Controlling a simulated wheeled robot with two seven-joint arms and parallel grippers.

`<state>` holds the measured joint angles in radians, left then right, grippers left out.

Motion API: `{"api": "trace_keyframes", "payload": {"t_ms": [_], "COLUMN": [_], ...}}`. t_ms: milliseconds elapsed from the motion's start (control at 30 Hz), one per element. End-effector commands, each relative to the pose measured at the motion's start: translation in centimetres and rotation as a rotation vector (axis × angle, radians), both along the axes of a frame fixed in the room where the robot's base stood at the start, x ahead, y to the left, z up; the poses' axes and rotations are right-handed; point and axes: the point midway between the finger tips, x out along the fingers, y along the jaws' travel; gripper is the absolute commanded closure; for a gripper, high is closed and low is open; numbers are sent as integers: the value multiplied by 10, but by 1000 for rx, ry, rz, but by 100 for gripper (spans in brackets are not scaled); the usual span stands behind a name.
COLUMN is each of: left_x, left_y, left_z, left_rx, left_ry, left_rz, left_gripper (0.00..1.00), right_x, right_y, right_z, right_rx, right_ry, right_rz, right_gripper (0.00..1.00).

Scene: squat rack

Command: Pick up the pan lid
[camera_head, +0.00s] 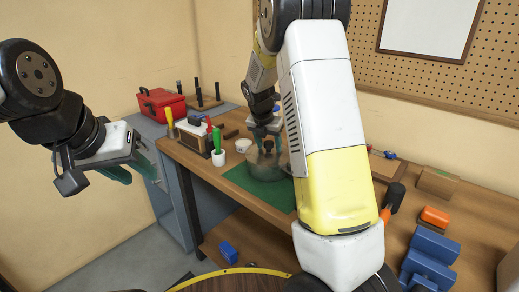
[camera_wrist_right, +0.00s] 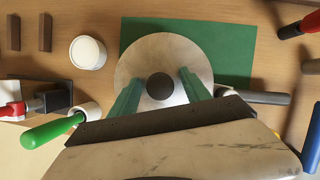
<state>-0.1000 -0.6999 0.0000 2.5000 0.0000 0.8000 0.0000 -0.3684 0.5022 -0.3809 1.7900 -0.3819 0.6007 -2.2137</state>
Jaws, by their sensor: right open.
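The pan lid (camera_wrist_right: 150,58) is a round, silvery disc with a dark round knob (camera_wrist_right: 160,86) in the right wrist view. It lies over the green mat (camera_wrist_right: 237,45); the head view shows it (camera_head: 281,163) partly behind my right arm. My right gripper (camera_wrist_right: 158,84) is open, its two green fingers on either side of the knob with gaps between. Whether the fingers touch the lid is unclear. A dark handle (camera_wrist_right: 265,97) sticks out to the right beside the lid. My left gripper (camera_head: 142,172) hangs at the left, away from the bench, with its green fingers apart and empty.
The workbench (camera_head: 195,160) carries a white cup (camera_wrist_right: 87,52) and a green-handled screwdriver (camera_wrist_right: 52,130) in a holder left of the lid. A red toolbox (camera_head: 161,104) stands behind left. Blue blocks (camera_head: 430,258) and an orange object (camera_head: 434,216) sit at the right.

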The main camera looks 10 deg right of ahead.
Motion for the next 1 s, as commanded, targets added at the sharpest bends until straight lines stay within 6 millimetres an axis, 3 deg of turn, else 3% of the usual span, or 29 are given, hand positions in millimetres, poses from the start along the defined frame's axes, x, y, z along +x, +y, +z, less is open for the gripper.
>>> {"api": "trace_keyframes", "payload": {"t_ms": [167,467,833,1000], "left_x": [0,0,0,0], "left_y": [0,0,0,0], "left_z": [0,0,0,0], "left_rx": [0,0,0,0], "left_ry": [0,0,0,0], "left_rz": [0,0,0,0], "left_gripper": [64,64,64,64], "right_x": [0,0,0,1], "right_y": [0,0,0,0], "right_z": [0,0,2,13], "right_rx": [0,1,2,3], "right_ry": [-2,-1,-2,-4], "right_rz": [-1,-1,-1,-1], "right_gripper": [44,99,100,100]}}
